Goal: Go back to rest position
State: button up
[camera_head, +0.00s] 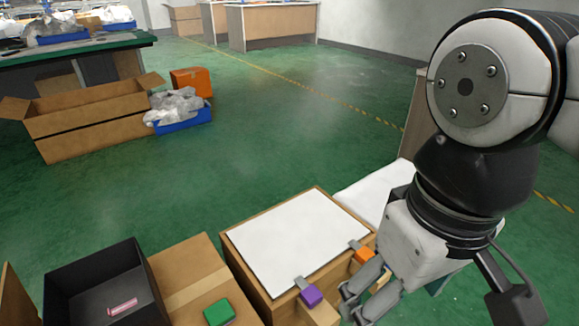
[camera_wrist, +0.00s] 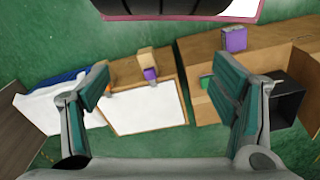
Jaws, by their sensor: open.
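My gripper (camera_head: 354,303) is at the lower right of the head view, beside the front of a wooden box. In the wrist view my gripper (camera_wrist: 165,92) has its two green-padded fingers wide apart with nothing between them. A purple lever (camera_head: 311,296) sits at the box's front edge, on a grey arm; it also shows in the wrist view (camera_wrist: 150,74). An orange lever (camera_head: 363,256) is to its right, close to my gripper and partly behind it. Contact with my gripper cannot be made out.
A white panel (camera_head: 298,240) covers the box top. To the left are a cardboard box with a green block (camera_head: 218,312) and a black bin (camera_head: 75,295) holding a pink item. A long open carton (camera_head: 90,122) stands farther back.

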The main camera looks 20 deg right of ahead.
notch_tip(320, 180, up, 26)
jog(key=t+p, duration=0.3)
jog(key=p, duration=2)
jog(key=shift+f+t+p, duration=0.2)
jog(key=shift+t+p, duration=0.2)
jog(key=shift+d, duration=0.1)
